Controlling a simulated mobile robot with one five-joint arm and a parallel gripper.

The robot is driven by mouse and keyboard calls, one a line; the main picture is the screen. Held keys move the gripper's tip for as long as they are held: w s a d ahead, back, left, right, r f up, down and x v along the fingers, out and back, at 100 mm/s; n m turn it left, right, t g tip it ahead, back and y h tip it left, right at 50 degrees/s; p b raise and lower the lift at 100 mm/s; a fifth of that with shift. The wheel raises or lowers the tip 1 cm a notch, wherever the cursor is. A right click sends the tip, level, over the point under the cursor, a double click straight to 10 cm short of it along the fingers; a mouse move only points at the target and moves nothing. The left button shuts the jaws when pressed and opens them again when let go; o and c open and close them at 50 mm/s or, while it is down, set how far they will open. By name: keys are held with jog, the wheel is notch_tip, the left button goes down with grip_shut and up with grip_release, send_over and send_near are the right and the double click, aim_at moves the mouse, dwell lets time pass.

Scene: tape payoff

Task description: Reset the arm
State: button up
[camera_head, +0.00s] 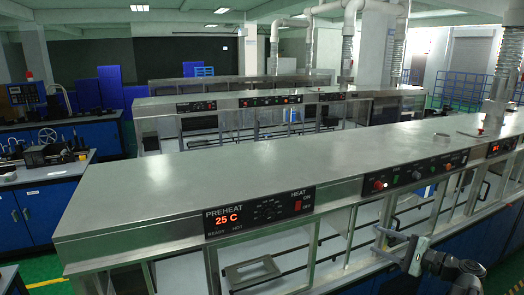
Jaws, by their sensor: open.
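My gripper (392,243) is in the lower right of the head view, in front of the long steel machine (170,190). Its jaws are open and point left, and I see nothing between them. A dark part of it shows above a grey upright part. My arm runs from it to the bottom right corner, where the picture cuts it off. I cannot tell how far the gripper is from the machine's open front.
The machine's front has a preheat panel (260,210) reading 25 C and more control panels to the right. A grey frame (250,272) lies inside its opening. More steel machines (280,97) stand behind. Blue cabinets (40,210) stand at left, beside green floor.

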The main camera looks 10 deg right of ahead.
jog(key=w+a+f+n+g+y+b, duration=0.1)
jog(key=w+a+f+g, duration=0.15)
jog(key=a, duration=0.45)
jog(key=w+a+f+n+g+y+b, duration=0.1)
jog(key=a+f+n+b, duration=0.1)
jog(key=a+f, duration=0.3)
jog(key=w+a+f+n+g+b, duration=0.1)
jog(key=w+a+f+g, duration=0.15)
jog(key=a, duration=0.55)
jog(key=s+a+f+n+g+h+b, duration=0.1)
jog(key=a+f+n+g+b, duration=0.15)
jog(key=a+f, duration=0.45)
jog(key=s+a+f+n+g+b, duration=0.1)
jog(key=s+a+f+n+g, duration=0.15)
jog(key=a+f, duration=0.45)
jog(key=s+a+f+n+g+h+b, duration=0.2)
jog(key=s+a+f+n+g+h, duration=0.1)
jog(key=s+a+f+n+h, duration=0.25)
jog(key=d+f+n+h, duration=0.2)
jog(key=d+h, duration=0.2)
jog(key=d, duration=0.4)
jog(key=shift+f+h, duration=0.35)
jog(key=shift+f, duration=0.05)
